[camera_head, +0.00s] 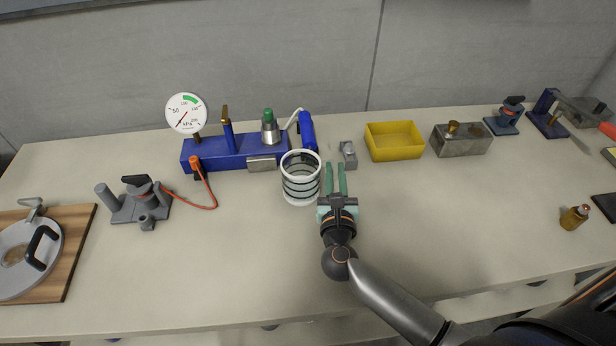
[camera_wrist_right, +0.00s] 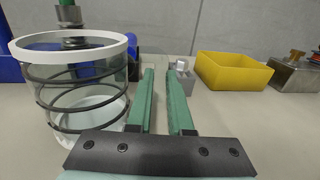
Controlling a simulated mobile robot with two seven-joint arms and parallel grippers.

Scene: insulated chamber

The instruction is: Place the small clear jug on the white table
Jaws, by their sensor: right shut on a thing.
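A clear cylinder (camera_head: 300,178) with white rims and dark bands, the only clear vessel I see, stands upright over the pale table (camera_head: 230,265); I see no handle. My right gripper (camera_head: 336,167) is immediately to its right, with green fingers pointing toward the back. In the right wrist view the cylinder (camera_wrist_right: 84,88) is left of both fingers (camera_wrist_right: 163,75), not between them. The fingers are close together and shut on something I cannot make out. Whether the cylinder touches the left finger or the tabletop is unclear. My left gripper is not in view.
Behind stand a blue unit (camera_head: 225,153) with a gauge (camera_head: 186,113), and a small grey block (camera_head: 348,155) near my fingertips. A yellow bin (camera_head: 394,140) and a metal box (camera_head: 461,139) are to the right. The table's front middle is clear.

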